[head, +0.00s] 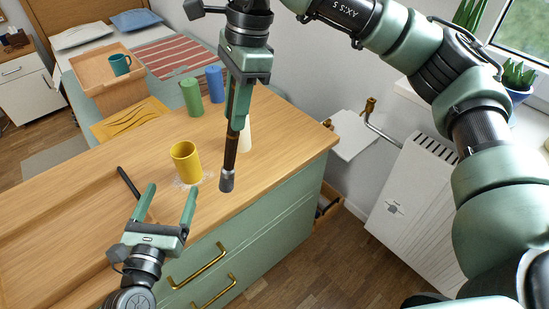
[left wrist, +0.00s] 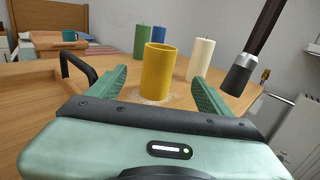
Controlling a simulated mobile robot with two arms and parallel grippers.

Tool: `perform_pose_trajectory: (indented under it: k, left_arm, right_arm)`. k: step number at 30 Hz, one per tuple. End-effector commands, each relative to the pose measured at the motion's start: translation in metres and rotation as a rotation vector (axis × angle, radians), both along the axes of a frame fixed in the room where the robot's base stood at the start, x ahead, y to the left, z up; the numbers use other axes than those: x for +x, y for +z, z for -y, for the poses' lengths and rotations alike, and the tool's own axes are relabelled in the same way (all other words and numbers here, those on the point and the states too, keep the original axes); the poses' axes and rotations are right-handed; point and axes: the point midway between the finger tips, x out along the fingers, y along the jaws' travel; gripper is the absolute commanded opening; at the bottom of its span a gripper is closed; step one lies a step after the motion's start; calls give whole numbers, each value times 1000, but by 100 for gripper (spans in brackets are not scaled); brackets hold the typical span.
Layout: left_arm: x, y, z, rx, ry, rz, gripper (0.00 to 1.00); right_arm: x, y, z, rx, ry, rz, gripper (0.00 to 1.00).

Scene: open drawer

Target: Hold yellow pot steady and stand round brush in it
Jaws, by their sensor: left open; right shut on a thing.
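The yellow pot (head: 186,164) stands upright and open at the top on the wooden top of the drawer unit. My left gripper (head: 168,191) is open and empty, just in front of the pot. In the left wrist view the pot (left wrist: 158,72) appears between the two fingers, with a gap on each side. My right gripper (head: 236,118) is shut on the round brush (head: 229,160), a dark rod with a grey lower end. The brush hangs nearly upright to the right of the pot, apart from it. It also shows in the left wrist view (left wrist: 243,72), tilted.
Green (head: 191,97), blue (head: 215,84) and cream (head: 245,136) candles stand behind the pot; the right gripper partly hides the cream one. Pale specks surround the pot's base.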

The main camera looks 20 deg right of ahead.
Motion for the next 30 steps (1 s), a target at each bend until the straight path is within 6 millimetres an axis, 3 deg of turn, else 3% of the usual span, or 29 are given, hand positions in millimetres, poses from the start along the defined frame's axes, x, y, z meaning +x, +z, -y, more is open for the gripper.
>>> perform_pose_trajectory:
  k: [1,6,12,20,30]
  left_arm:
    - [0,0,0,0,0,0,80]
    - [0,0,0,0,0,0,80]
    - [0,0,0,0,0,0,80]
    - [18,1,9,-2,0,2,80]
    - [75,1,37,0,0,1,80]
  right_arm:
    - [13,21,-12,19,-119,10,0]
    - [45,75,-42,77,-493,23,0]
    - [64,115,-58,112,-745,38,0]
    - [68,122,-61,119,-802,40,0]
    - [67,122,-61,119,-799,39,0]
